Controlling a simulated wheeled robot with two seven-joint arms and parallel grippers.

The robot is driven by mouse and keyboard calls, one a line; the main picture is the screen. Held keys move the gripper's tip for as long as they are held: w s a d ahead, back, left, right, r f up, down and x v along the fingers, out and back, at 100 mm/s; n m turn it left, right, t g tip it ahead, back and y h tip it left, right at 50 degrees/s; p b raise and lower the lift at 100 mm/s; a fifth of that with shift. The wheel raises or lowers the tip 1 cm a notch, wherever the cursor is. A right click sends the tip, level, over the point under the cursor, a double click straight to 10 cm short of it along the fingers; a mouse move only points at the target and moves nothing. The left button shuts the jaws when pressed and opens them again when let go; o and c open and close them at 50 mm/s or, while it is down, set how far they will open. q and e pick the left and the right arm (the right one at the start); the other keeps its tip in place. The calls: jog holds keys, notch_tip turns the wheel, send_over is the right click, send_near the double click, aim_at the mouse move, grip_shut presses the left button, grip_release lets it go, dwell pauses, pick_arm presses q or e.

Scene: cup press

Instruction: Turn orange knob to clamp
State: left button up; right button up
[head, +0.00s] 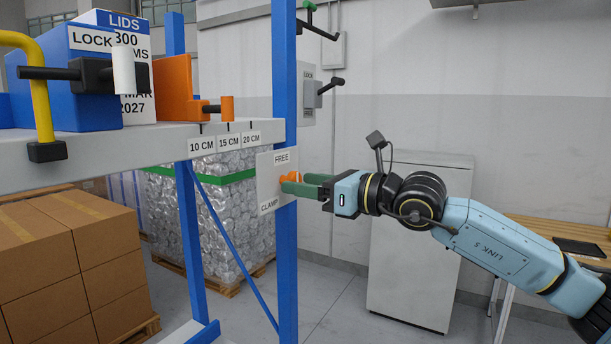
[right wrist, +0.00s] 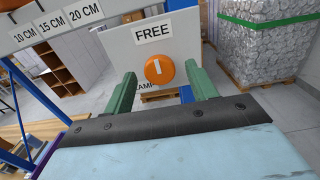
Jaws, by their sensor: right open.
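The round orange knob (right wrist: 160,69) sits on a pale plate (right wrist: 185,57) with FREE above it and CLAMP below. Its white mark stands nearly upright, toward FREE, in the right wrist view. In the head view the knob (head: 287,178) is partly hidden by my fingers, and the plate (head: 268,163) is on the blue post. My right gripper (right wrist: 163,88) is open, its green fingers on either side of the knob with gaps showing; the head view also shows the gripper (head: 303,186) at the plate. I cannot tell whether the fingertips reach around the knob. My left gripper is not in view.
A grey shelf (head: 100,150) on blue posts holds a blue LOCK box (head: 75,95) with a black lever, a yellow bent bar (head: 42,95) and an orange block (head: 173,88). Cartons (head: 75,262) stand below. A grey cabinet (head: 420,260) stands behind my right arm.

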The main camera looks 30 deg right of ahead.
jog(key=shift+w+a, duration=0.15)
jog(key=shift+w, duration=0.05)
jog(key=c, duration=1)
jog(key=shift+n+b, duration=5.15)
jog(key=shift+n, duration=3.95)
